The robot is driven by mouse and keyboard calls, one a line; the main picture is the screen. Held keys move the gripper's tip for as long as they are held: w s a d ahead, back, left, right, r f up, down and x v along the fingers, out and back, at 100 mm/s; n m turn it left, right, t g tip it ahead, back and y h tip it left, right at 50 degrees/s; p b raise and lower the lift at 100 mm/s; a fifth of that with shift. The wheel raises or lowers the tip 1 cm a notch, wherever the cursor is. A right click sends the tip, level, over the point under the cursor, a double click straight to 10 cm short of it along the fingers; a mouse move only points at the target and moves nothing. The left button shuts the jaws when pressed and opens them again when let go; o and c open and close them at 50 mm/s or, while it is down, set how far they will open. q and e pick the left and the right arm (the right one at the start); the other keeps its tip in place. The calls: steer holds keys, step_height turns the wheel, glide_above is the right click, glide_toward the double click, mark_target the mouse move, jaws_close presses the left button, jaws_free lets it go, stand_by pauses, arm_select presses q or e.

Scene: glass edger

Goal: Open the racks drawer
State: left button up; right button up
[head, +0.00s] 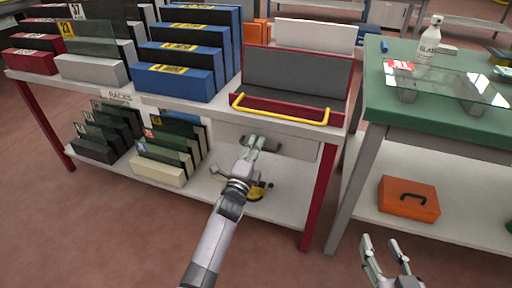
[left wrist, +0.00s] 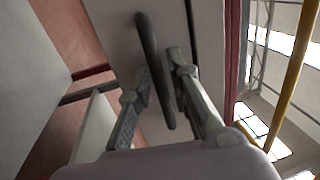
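The drawer (head: 298,149) has a pale grey front and sits under the bench top, below the red tray. Its dark bar handle (head: 276,146) is partly hidden by my left gripper (head: 256,143). In the left wrist view the handle (left wrist: 154,68) runs between the two fingers of my left gripper (left wrist: 158,90). The fingers are apart on either side of the bar, and the right finger is close to it. I cannot tell whether either finger touches. The drawer looks closed. My right gripper (head: 386,244) is open and empty at the lower right.
The red tray with a yellow rail (head: 282,108) stands above the drawer. A red bench leg (head: 321,195) stands right of it. The green-topped table (head: 400,115) with an orange case (head: 408,200) is further right.

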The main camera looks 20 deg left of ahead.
arm_select(q)
jaws_close()
stand_by(0.6)
